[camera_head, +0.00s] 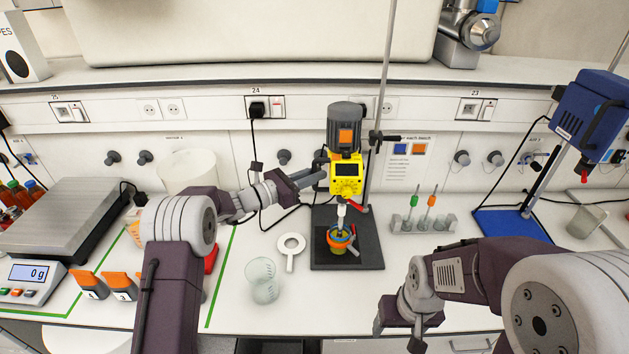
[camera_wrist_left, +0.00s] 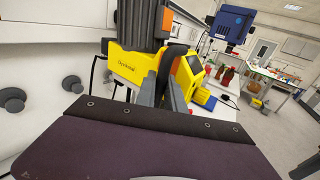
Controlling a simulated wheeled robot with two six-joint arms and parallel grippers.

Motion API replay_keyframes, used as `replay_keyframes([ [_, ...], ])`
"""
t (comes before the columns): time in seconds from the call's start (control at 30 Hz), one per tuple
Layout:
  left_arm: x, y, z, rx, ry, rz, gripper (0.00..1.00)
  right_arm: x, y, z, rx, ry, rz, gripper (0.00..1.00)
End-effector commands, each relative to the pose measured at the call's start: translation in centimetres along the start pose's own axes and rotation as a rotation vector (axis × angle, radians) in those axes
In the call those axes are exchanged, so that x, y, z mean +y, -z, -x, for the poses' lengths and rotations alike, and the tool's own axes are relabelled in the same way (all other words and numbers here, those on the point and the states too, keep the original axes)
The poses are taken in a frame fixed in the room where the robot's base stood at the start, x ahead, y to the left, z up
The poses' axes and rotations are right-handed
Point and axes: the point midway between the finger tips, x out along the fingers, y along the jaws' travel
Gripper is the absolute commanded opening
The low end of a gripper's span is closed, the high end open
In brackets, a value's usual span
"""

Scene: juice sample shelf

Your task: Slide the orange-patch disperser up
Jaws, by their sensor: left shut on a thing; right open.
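The orange-patch disperser has a dark grey motor top with an orange patch (camera_head: 346,136) and a yellow body (camera_head: 347,180) with a dark display. It hangs on a thin upright rod, its shaft reaching down into a yellow-and-orange cup (camera_head: 338,243). My left gripper (camera_head: 322,178) is shut on the disperser at the left side of its yellow body. In the left wrist view, the yellow body (camera_wrist_left: 126,66) is just ahead of the fingers (camera_wrist_left: 170,88); the exact contact is partly hidden. My right gripper (camera_head: 400,326) is open, low over the bench's front edge, away from the disperser.
The cup stands on a black base plate (camera_head: 324,262). A small rack (camera_head: 410,225) stands right. A blue stirrer (camera_head: 590,115) stands far right, a scale (camera_head: 65,225) far left.

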Motion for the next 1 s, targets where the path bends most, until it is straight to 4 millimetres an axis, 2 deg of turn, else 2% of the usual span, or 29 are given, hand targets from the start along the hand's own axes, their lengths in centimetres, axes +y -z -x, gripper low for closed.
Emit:
replay_keyframes([
  [0.03,0.1,-1.6,0.0,-0.009,-0.002,-0.006,0.00,0.0,0.1,0.6,0.000,0.000,0.000,0.69],
  [0.1,0.1,-3.0,0.0,-0.010,-0.002,-0.006,0.00,0.0,0.1,1.0,0.000,0.000,0.000,0.69],
  [0.5,0.1,-10.1,0.0,-0.009,-0.002,-0.005,0.00,-0.1,0.3,3.3,0.000,0.000,0.000,0.69],
  [0.7,0.1,-12.6,0.1,-0.009,-0.002,-0.005,0.00,-0.1,0.4,4.2,0.000,0.000,0.000,0.69],
  [1.0,0.1,-14.2,0.1,-0.007,-0.002,-0.003,0.00,-0.1,0.5,4.8,0.000,0.000,0.000,0.69],
])
